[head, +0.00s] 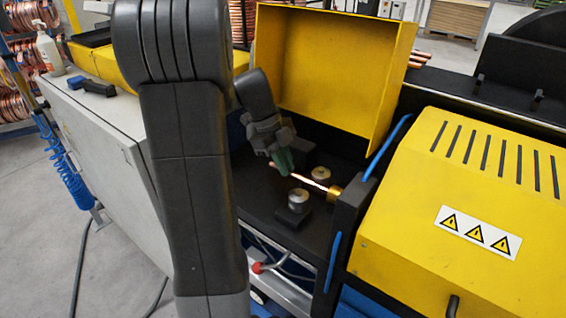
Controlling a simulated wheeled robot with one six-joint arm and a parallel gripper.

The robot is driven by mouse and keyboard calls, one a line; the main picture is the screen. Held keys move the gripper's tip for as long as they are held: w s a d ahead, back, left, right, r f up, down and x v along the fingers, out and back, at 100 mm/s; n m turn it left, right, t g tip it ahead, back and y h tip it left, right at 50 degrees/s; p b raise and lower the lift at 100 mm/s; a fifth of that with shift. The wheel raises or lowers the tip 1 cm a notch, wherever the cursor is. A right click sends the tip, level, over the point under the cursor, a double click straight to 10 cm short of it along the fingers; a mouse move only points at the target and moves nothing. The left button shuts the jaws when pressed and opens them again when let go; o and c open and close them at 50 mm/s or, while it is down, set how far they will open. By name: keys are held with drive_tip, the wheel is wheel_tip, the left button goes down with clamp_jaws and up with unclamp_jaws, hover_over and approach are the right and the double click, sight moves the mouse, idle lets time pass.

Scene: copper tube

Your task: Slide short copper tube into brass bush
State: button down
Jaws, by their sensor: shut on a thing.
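The copper tube (311,182) is a thin, shiny rod lying nearly level and slanting down to the right. My gripper (284,161) is shut on it near its left end, with greenish fingertips around the tube. The brass bush (335,195) is a small gold cylinder at the left face of a black upright plate. The tube's right end meets the bush in the picture; I cannot tell whether it is inside or just in front of it. My arm covers the left part of the machine.
Two round metal rollers, one in front of the tube (298,199) and one behind it (321,174), stand close by on the black bed. An open yellow cover (325,70) rises behind. A yellow housing with warning signs (470,190) stands right of the black plate (350,205).

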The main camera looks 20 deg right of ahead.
drive_tip(key=shift+s+d+b, duration=0.15)
drive_tip(key=shift+s+d, duration=0.2)
drive_tip(key=shift+s, duration=0.2)
drive_tip(key=shift+s+d+b, duration=0.15)
drive_tip(key=shift+s+d, duration=0.15)
drive_tip(key=shift+s, duration=0.2)
idle(0.4)
drive_tip(key=c, duration=1.3)
unclamp_jaws()
drive_tip(key=shift+c, duration=0.2)
drive_tip(key=shift+r, duration=0.1)
drive_tip(key=v, duration=1.3)
drive_tip(key=shift+r+p, duration=0.35)
drive_tip(key=shift+f, duration=0.15)
drive_tip(key=x, duration=1.3)
drive_tip(key=shift+f+b, duration=0.35)
drive_tip(key=shift+w+a, duration=0.15)
drive_tip(key=shift+w, duration=0.05)
